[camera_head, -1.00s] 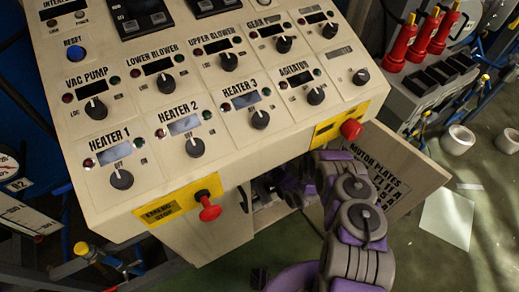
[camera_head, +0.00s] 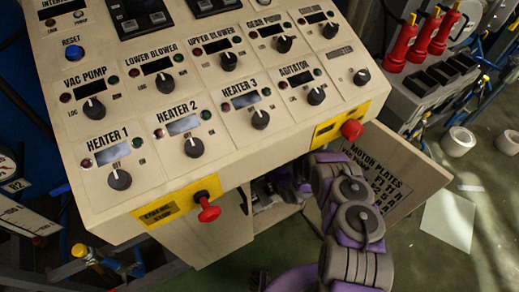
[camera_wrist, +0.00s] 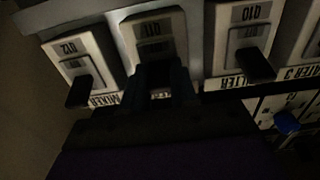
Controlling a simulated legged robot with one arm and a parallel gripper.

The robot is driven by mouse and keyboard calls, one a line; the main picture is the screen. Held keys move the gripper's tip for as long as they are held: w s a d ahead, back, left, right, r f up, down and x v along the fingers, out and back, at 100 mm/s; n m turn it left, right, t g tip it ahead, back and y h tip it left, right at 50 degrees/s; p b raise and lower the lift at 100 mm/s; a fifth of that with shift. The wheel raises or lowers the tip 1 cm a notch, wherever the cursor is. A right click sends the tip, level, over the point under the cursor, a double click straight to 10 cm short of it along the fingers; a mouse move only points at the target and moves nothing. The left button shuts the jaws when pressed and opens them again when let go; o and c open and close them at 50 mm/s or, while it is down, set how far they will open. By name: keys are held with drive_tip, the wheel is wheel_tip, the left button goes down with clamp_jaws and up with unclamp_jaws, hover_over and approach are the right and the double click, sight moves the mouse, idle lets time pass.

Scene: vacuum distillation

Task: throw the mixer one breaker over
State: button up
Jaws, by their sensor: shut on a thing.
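In the wrist view, a row of breakers with dark levers shows upside down in dim light. My gripper covers most of that breaker's label. To the right is another breaker (camera_wrist: 243,35) above a label ending in "LTER", its dark lever sticking out. In the head view my gripper is hidden inside the cabinet.
My arm reaches into the cabinet past its open door (camera_head: 402,170), marked "MOTOR PLATES". The control panel (camera_head: 240,150) overhangs the opening, with red stop buttons (camera_head: 208,208) on its front edge. A blue knob (camera_wrist: 286,122) shows in the wrist view.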

clamp_jaws()
drive_tip(key=shift+f+t+y, duration=0.1)
drive_tip(key=shift+t+y, duration=0.2)
drive_tip(key=shift+f, duration=0.15)
drive_tip(key=o, duration=0.7)
unclamp_jaws()
drive_tip(key=shift+s, duration=0.15)
